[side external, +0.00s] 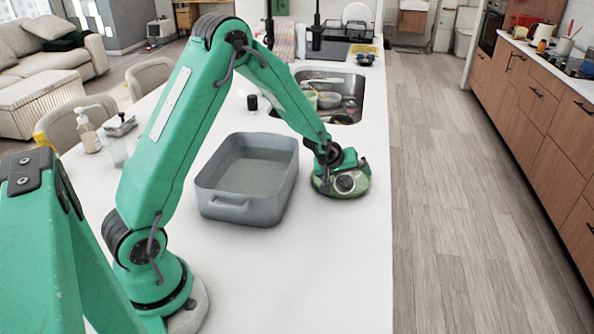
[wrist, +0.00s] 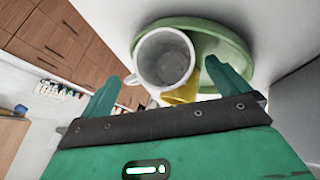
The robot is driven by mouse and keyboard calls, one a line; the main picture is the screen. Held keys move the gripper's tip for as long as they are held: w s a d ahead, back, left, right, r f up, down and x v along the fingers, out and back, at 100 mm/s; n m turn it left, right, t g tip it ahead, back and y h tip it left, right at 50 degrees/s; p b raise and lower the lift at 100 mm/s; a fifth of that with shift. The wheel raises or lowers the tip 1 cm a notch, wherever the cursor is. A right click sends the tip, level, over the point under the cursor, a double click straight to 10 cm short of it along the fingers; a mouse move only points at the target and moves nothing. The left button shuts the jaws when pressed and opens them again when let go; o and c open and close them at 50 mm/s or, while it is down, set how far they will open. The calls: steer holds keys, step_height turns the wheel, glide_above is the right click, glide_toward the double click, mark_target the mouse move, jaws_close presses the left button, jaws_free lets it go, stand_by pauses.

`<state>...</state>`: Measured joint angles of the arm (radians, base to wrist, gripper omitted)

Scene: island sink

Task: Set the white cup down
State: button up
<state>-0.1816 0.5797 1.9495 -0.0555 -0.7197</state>
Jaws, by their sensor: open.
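The white cup (wrist: 165,58) shows in the wrist view with its open mouth toward the camera, at the green plate (wrist: 232,45). It appears to rest on the plate, but its base is hidden. My gripper (wrist: 163,70) is open, with one green finger on each side of the cup and visible gaps between. In the side view my gripper (side external: 343,172) is low over the green plate (side external: 358,189) near the counter's right edge, and I cannot make out the cup there.
A yellow item (wrist: 183,92) is beside the cup, partly hidden. A grey basin (side external: 238,208) stands left of the plate on the white counter (side external: 325,265). The sink (side external: 345,88) behind holds dishes. The counter's front is clear; the floor lies beyond its right edge.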

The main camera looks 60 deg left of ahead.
steer(key=shift+w+f, duration=0.2)
steer(key=shift+f, duration=0.05)
steer(key=shift+c, duration=0.2)
steer(key=c, duration=1.1)
steer(key=shift+r, duration=0.15)
steer(key=shift+r, duration=4.9)
